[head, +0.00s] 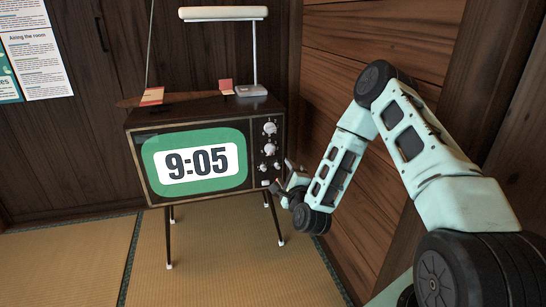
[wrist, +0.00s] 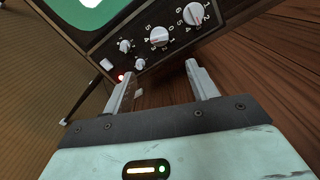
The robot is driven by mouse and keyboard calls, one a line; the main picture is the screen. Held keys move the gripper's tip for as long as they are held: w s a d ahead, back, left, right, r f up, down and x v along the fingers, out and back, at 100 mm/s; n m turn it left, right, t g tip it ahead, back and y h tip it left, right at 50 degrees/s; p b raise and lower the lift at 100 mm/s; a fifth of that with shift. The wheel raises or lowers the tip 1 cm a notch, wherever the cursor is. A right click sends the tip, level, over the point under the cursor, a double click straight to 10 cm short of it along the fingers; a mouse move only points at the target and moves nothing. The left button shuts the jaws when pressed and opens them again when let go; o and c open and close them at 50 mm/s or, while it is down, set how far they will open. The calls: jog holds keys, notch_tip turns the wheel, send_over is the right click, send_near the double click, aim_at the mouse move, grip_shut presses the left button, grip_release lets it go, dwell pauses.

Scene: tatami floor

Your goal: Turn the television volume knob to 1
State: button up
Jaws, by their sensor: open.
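The television (head: 133,158) stands on thin legs, its green-bordered screen reading 9:05. Its control panel on the right has two larger numbered knobs, an upper one (wrist: 195,14) and a lower one (wrist: 159,37). Two small knobs (wrist: 125,46) sit below them, with a white button and a lit red light. I cannot read which knob is volume, nor the exact pointer settings. My gripper (wrist: 158,70) is open and empty, its fingertips just below the panel's knobs. The left finger is close to the nearer small knob (wrist: 140,64); I cannot tell if they touch.
A wooden wall (head: 345,60) is close on the right. Posters (head: 35,55) hang at the left. The tatami floor (head: 75,250) in front and left is clear.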

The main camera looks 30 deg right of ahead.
aim_at(272, 151)
jog(key=b+x, duration=0.3)
jog(key=x, duration=1.1)
jog(key=shift+w, duration=0.35)
jog(key=c, duration=1)
